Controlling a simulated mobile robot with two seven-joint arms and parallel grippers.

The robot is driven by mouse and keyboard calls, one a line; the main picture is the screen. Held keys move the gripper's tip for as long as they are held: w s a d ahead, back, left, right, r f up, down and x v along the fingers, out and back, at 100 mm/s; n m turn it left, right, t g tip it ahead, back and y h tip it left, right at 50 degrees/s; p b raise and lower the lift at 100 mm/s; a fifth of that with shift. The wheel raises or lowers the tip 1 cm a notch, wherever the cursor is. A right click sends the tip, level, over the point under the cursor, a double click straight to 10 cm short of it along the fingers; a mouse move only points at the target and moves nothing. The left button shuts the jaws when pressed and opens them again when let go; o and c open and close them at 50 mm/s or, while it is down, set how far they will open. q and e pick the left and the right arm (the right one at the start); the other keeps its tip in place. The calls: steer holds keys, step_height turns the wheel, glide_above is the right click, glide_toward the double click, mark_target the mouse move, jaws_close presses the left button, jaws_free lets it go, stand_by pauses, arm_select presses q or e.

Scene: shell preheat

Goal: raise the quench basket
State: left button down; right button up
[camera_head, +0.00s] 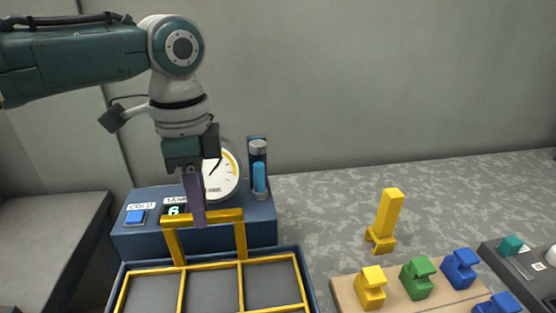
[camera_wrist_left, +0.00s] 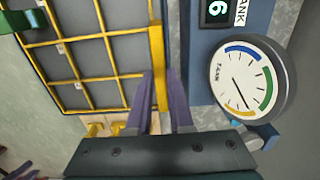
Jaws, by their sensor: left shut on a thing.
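The quench basket (camera_head: 181,286) is a yellow grid frame with an upright yellow handle, lying within the blue-rimmed tank (camera_head: 306,281) at the lower left of the head view. Its grid looks about level with the rim; its exact depth is hard to tell. My left gripper (camera_head: 197,215) points down with its purple fingers shut on the handle's top bar (camera_head: 228,216). In the left wrist view, the handle (camera_wrist_left: 157,50) runs between the fingertips (camera_wrist_left: 160,85).
Behind the basket stand a blue console with a blue button (camera_head: 135,217), a display reading 6 (camera_head: 174,211), a round dial (camera_head: 229,176) and a blue tube (camera_head: 259,176). Right are a yellow upright piece (camera_head: 388,215) and a board (camera_head: 348,289) with coloured blocks. Grey counter between is clear.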

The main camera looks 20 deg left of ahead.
arm_select(q)
steer(key=c, duration=0.8)
jaws_free()
steer(key=shift+r, duration=0.1)
step_height(320, 180, up, 10)
steer(key=shift+d, duration=0.1)
